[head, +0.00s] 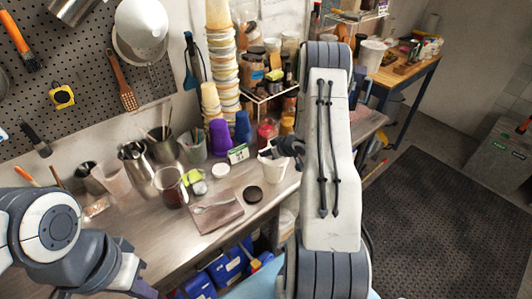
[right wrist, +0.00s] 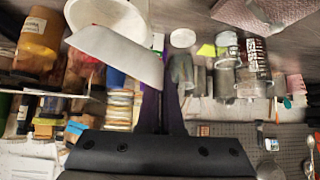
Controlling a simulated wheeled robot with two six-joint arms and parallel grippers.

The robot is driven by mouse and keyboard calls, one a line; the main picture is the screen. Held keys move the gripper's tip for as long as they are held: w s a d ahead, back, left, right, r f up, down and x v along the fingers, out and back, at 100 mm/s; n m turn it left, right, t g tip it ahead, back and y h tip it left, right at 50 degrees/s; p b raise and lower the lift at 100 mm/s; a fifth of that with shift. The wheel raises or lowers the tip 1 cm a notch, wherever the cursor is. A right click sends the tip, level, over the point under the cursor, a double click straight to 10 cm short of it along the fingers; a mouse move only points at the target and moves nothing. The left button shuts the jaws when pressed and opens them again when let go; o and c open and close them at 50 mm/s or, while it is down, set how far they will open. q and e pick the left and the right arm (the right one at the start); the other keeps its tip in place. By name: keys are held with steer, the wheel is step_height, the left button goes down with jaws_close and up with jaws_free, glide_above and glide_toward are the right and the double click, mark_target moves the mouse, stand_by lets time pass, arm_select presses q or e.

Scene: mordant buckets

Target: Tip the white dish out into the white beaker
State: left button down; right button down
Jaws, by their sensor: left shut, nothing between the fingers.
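The white beaker (head: 273,174) stands near the front edge of the steel bench in the head view; its round white rim (right wrist: 82,14) shows at the top of the right wrist view. My right gripper (head: 291,148) is shut on the white dish (right wrist: 122,58) and holds it tilted at the beaker's mouth. The dish's inside is hidden from the right wrist camera, so I cannot tell what is in it. In the head view the dish is small and hard to separate from the beaker. My left gripper (head: 143,290) is at the bottom left edge, shut and empty, partly cut off.
A glass jug (head: 171,186), steel pots and purple cups (head: 219,138) stand farther left and behind. Stacked tubs (head: 222,60) rise at the back.

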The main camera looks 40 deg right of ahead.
stand_by(0.4)
steer(key=shift+w+d+r+p, duration=0.1)
steer(key=shift+w+r+p, duration=0.15)
steer(key=shift+p, duration=0.65)
steer(key=shift+d+m+g+y, duration=0.1)
steer(key=shift+m+g+y, duration=0.2)
steer(key=shift+g, duration=0.2)
steer(key=shift+r, duration=0.1)
steer(key=shift+w+d+r+g+y, duration=0.2)
steer(key=shift+w+g+y, duration=0.05)
steer(key=shift+g+y, duration=0.15)
stand_by(0.5)
steer(key=shift+w+d+r+m+g+y, duration=0.2)
steer(key=shift+w+d+m+g+y, duration=0.1)
steer(key=shift+m+g+y, duration=0.15)
stand_by(0.6)
